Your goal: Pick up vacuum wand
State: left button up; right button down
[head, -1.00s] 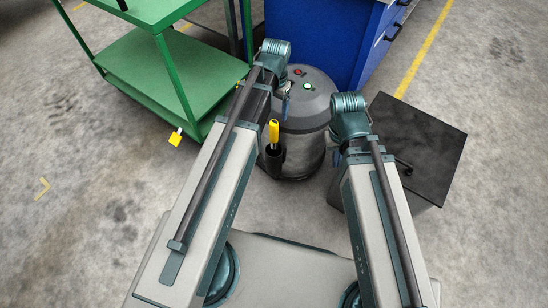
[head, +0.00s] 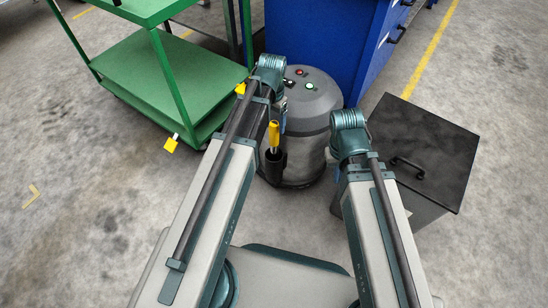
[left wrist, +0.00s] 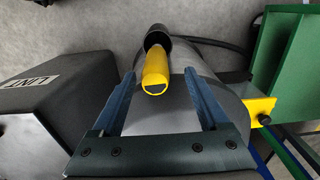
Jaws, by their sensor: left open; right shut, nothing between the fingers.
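The vacuum wand (head: 274,136) shows as a yellow handle standing upright in a dark holder on the front of the grey vacuum (head: 305,105). In the left wrist view the yellow wand handle (left wrist: 155,70) points toward the camera, its far end in a black socket. My left gripper (left wrist: 161,78) is open, with one finger on each side of the handle in the picture and visible gaps to both. I cannot tell how far beyond the fingertips the handle lies. In the head view my left arm's wrist is left of the vacuum top. My right gripper is hidden beyond its wrist.
A blue cabinet (head: 320,40) is behind the vacuum. A black-topped box (head: 425,145) stands at right, near my right arm. Floor at far left and right is open.

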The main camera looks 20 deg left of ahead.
aim_at(274, 138)
pick_arm(q)
jog(key=shift+f+b, duration=0.6)
jog(key=shift+f, duration=0.6)
pick_arm(e)
jog(key=shift+f, duration=1.15)
pick_arm(q)
jog(key=f+b, duration=0.5)
jog(key=shift+s+d+f, duration=0.1)
jog(key=shift+d+f, duration=0.05)
jog(key=shift+d, duration=0.1)
pick_arm(e)
notch_tip(274, 138, down, 5)
jog(key=shift+f, duration=0.15)
pick_arm(q)
grip_shut()
